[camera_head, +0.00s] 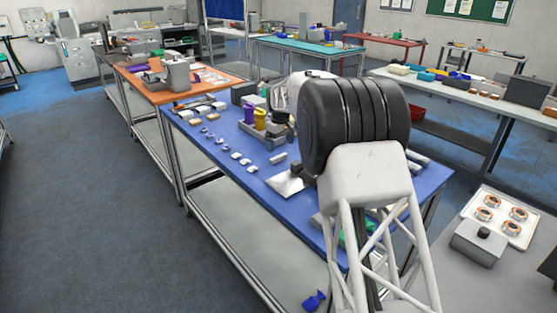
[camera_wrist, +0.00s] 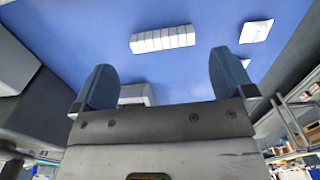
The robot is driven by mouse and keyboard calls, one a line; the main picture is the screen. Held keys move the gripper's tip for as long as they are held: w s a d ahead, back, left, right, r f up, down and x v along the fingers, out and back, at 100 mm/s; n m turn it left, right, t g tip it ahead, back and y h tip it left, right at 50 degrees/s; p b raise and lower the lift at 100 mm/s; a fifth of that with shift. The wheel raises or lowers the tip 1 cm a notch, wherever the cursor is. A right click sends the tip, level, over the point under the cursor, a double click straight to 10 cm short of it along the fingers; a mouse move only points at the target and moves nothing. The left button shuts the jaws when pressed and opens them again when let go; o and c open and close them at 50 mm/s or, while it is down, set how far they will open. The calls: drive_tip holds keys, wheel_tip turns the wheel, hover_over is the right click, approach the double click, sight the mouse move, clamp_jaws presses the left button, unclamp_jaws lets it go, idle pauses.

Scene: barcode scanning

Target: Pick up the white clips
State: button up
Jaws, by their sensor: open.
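In the wrist view my gripper (camera_wrist: 164,80) is open, its two blue-grey fingers wide apart with nothing held between them. A white ribbed strip (camera_wrist: 162,40) lies on the blue table beyond the fingertips. Another whitish piece (camera_wrist: 137,92) shows between the fingers, partly hidden by my gripper's body. In the head view several small white pieces (camera_head: 246,161) lie near the table's left edge, and a whitish bar (camera_head: 278,158) lies right of them. I cannot tell for certain which of these are the white clips. My gripper is hidden behind my arm in the head view.
The blue table (camera_head: 220,140) also carries a purple container (camera_head: 248,112), a yellow container (camera_head: 260,119) and a flat white plate (camera_head: 287,184). Flat white squares (camera_wrist: 256,31) lie at the upper right in the wrist view. An orange table (camera_head: 150,88) stands behind.

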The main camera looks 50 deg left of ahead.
sight(280, 157)
drive_tip(key=shift+f, duration=0.6)
drive_tip(key=shift+s+f, duration=0.1)
drive_tip(key=shift+f, duration=2.5)
drive_tip(key=shift+c, duration=0.5)
drive_tip(key=c, duration=0.6)
drive_tip(key=shift+r, duration=5.05)
